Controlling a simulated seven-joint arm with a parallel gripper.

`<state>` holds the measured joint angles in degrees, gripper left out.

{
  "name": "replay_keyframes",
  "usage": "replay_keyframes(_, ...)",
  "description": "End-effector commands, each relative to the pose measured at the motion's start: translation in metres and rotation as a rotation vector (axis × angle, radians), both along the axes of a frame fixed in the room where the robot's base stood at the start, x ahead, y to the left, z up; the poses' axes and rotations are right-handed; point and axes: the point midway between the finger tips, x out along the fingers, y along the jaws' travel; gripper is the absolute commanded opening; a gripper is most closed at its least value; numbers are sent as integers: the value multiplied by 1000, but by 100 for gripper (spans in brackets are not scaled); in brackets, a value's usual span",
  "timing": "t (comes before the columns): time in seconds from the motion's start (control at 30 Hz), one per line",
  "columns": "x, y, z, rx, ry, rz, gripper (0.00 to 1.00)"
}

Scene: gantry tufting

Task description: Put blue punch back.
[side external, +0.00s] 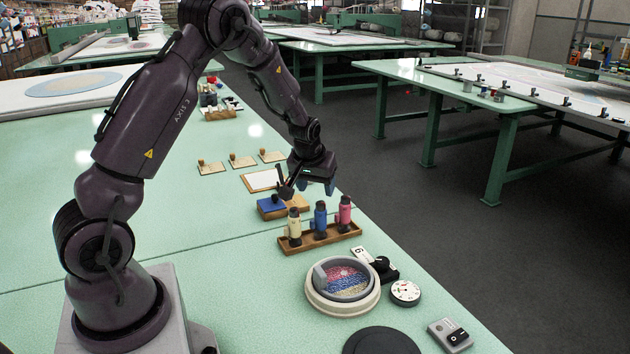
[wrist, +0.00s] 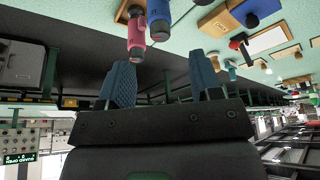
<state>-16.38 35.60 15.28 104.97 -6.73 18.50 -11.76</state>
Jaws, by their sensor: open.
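The blue punch (side external: 320,218) stands upright in the wooden rack (side external: 325,243), between a cream punch (side external: 294,227) and a pink punch (side external: 344,212). In the wrist view the blue punch (wrist: 159,18) and pink punch (wrist: 136,38) show at the top, beyond my fingers. My gripper (side external: 308,189) is open and empty. It hangs above the table just behind the rack, apart from the punches. Its two blue ribbed fingers stand wide apart in the wrist view (wrist: 162,62), with nothing between them.
A blue pad (side external: 271,203) on a wooden block and a white board (side external: 262,180) lie behind the rack. In front are a round grey-rimmed bowl (side external: 315,300) with coloured contents, a dial (side external: 405,292), a black disc (side external: 381,343) and a switch box (side external: 450,335).

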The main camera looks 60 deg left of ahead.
Motion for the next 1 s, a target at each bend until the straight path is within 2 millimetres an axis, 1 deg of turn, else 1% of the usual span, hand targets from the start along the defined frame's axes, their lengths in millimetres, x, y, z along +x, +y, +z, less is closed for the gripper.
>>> replay_keyframes(0.03,-1,-2,6,0,-1,-1,59)
replay_keyframes(0.17,-4,-6,17,-1,-2,-4,59)
replay_keyframes(0.27,-6,-20,35,-13,-14,-32,59)
replay_keyframes(0.37,-12,-50,68,-36,-36,-98,59)
replay_keyframes(0.4,-17,-65,84,-46,-46,-135,59)
replay_keyframes(0.47,-28,-90,107,-60,-57,-198,59)
replay_keyframes(0.5,-37,-107,122,-66,-63,-244,59)
replay_keyframes(0.57,-53,-130,142,-72,-73,-309,59)
replay_keyframes(0.6,-65,-145,154,-73,-78,-357,59)
replay_keyframes(0.67,-85,-166,169,-70,-84,-426,59)
replay_keyframes(0.7,-99,-179,177,-65,-86,-472,59)
replay_keyframes(0.83,-145,-212,195,-36,-92,-611,59)
replay_keyframes(0.9,-167,-224,198,-14,-92,-671,59)
replay_keyframes(1.0,-191,-234,199,12,-90,-734,59)
